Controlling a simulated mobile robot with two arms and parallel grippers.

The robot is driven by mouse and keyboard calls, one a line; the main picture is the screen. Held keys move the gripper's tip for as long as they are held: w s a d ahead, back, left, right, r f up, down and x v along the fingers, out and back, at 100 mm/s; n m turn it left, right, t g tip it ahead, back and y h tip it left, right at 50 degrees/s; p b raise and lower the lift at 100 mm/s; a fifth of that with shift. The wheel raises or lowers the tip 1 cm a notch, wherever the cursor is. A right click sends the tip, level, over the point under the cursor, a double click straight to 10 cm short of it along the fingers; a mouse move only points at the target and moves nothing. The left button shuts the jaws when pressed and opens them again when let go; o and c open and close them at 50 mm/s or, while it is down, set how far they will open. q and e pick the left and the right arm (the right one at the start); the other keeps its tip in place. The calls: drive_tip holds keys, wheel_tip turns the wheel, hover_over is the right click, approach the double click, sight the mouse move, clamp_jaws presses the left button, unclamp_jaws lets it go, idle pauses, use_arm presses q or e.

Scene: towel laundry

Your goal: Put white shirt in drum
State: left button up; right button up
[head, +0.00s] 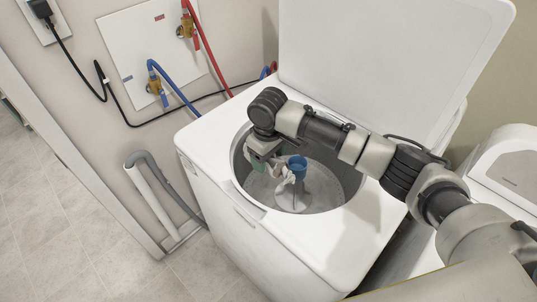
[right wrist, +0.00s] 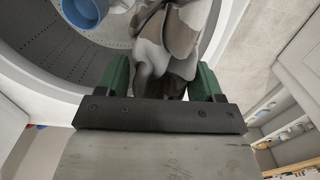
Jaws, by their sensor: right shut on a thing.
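The white shirt (head: 286,180) hangs in a small bunch from my right gripper (head: 266,166), beside the agitator inside the drum opening. In the right wrist view the shirt (right wrist: 172,35) shows white with grey-brown patches, pinched between the green fingers of my right gripper (right wrist: 162,80). The drum (head: 335,172) is a grey perforated tub in the top of the white washing machine; its perforated wall (right wrist: 45,52) also shows in the right wrist view. Whether the shirt touches the drum floor cannot be told. My left gripper is not in view.
The washer's lid (head: 395,60) stands open behind the opening. The agitator's blue cap (head: 297,163) rises mid-drum, close to the shirt. Hoses and valves (head: 155,85) are on the wall at left. A second white appliance (head: 508,165) stands at right.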

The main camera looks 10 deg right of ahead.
wheel_tip(320, 180, down, 7)
drive_tip(key=b, duration=0.6)
drive_tip(key=shift+r+b, duration=0.15)
drive_tip(key=shift+b, duration=0.25)
wheel_tip(320, 180, down, 7)
drive_tip(key=shift+r+b, duration=0.1)
drive_tip(key=shift+b, duration=0.65)
drive_tip(key=o, duration=1)
drive_tip(key=shift+o, duration=0.2)
wheel_tip(320, 180, up, 12)
drive_tip(key=p, duration=1.3)
drive_tip(key=shift+r, duration=0.2)
drive_tip(key=shift+s+f, duration=0.1)
drive_tip(key=shift+f, duration=0.1)
